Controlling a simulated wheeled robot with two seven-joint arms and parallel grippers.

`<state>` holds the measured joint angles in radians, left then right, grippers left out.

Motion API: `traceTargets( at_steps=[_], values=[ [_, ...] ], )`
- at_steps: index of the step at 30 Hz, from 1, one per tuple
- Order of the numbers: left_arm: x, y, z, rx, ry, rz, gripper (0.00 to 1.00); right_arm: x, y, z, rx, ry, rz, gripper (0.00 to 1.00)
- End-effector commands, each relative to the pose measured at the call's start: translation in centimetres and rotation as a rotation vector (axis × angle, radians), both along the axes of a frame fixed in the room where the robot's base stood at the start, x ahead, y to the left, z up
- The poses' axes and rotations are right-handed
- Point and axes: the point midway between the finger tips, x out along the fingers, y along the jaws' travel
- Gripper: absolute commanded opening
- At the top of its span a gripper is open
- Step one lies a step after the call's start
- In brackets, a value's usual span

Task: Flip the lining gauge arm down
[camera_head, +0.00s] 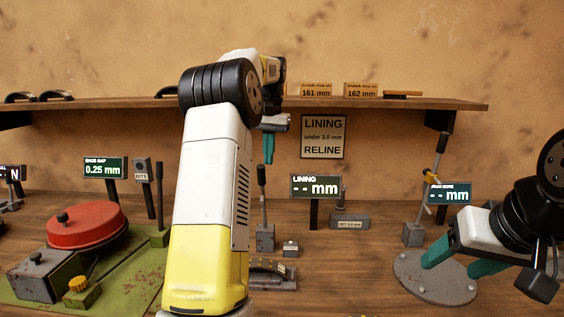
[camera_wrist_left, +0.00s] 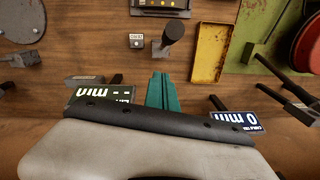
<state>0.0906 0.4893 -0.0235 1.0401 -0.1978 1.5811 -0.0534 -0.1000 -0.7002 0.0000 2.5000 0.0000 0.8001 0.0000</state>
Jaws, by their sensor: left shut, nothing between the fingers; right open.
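The lining gauge is a grey block (camera_head: 265,240) on the bench with its dark-handled arm (camera_head: 262,180) standing upright. In the left wrist view the arm's dark knob (camera_wrist_left: 174,32) is seen from above, beyond the fingertips. The lining display (camera_head: 315,188) reads "-- mm". My left gripper (camera_head: 268,150) points down above the arm's upper end, its teal fingers together with nothing between them; in the wrist view (camera_wrist_left: 161,88) they look apart from the knob. My right gripper (camera_head: 460,262) is open and empty over the round grey plate (camera_head: 430,275) at the right.
A brake shoe (camera_head: 268,265) lies on a stand in front of the gauge, near a small zero block (camera_head: 290,248). A grey set block (camera_head: 350,221) is to the right. A red drum (camera_head: 88,227) on a green base stands at left. A shelf (camera_head: 400,102) runs behind.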

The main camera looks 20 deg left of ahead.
Motion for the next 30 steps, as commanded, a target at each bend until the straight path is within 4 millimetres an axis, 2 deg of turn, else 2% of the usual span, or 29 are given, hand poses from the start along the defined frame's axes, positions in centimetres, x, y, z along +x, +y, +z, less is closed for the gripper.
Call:
traceTargets(
  at_steps=[3, 10, 30],
  values=[
    [-1.7, -0.1, 0.0, 0.000, -0.002, 0.000, 0.00, 0.0, 0.0, 0.0, 0.000, 0.000, 0.000, 0.62],
    [-3.5, -0.1, -0.6, 0.000, -0.002, 0.000, 0.00, 0.0, 0.0, 0.0, 0.000, 0.000, 0.000, 0.62],
    [-4.2, -0.3, -0.7, 0.009, -0.033, -0.001, 0.00, 0.0, 0.0, 0.0, 0.000, 0.000, 0.000, 0.62]
  ],
)
